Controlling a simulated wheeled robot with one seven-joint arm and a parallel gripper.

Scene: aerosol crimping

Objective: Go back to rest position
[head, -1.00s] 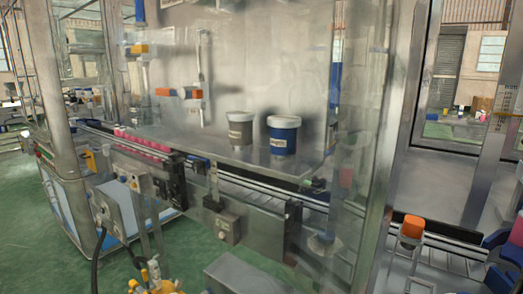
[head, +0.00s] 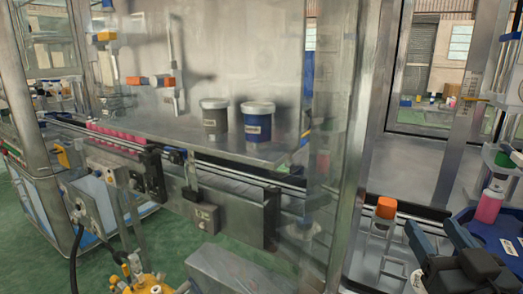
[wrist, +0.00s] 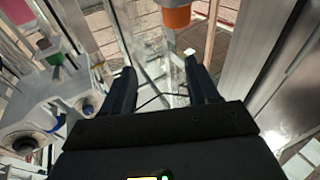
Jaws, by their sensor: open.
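My gripper (head: 436,236) shows at the lower right of the head view, with two dark blue fingers. The fingers are apart in the wrist view (wrist: 162,84), with nothing held between them. An orange-capped part (head: 386,207) stands just behind and left of the gripper in the head view. An orange part also shows at the top of the wrist view (wrist: 177,15), beyond the fingertips and apart from them.
A pink bottle (head: 489,206) stands at the right near a blue tray (head: 505,238). A grey tub (head: 214,120) and a blue tub (head: 257,122) stand on a metal shelf. Pink items (head: 115,133) line the conveyor. A metal frame post (head: 352,130) rises left of the orange-capped part.

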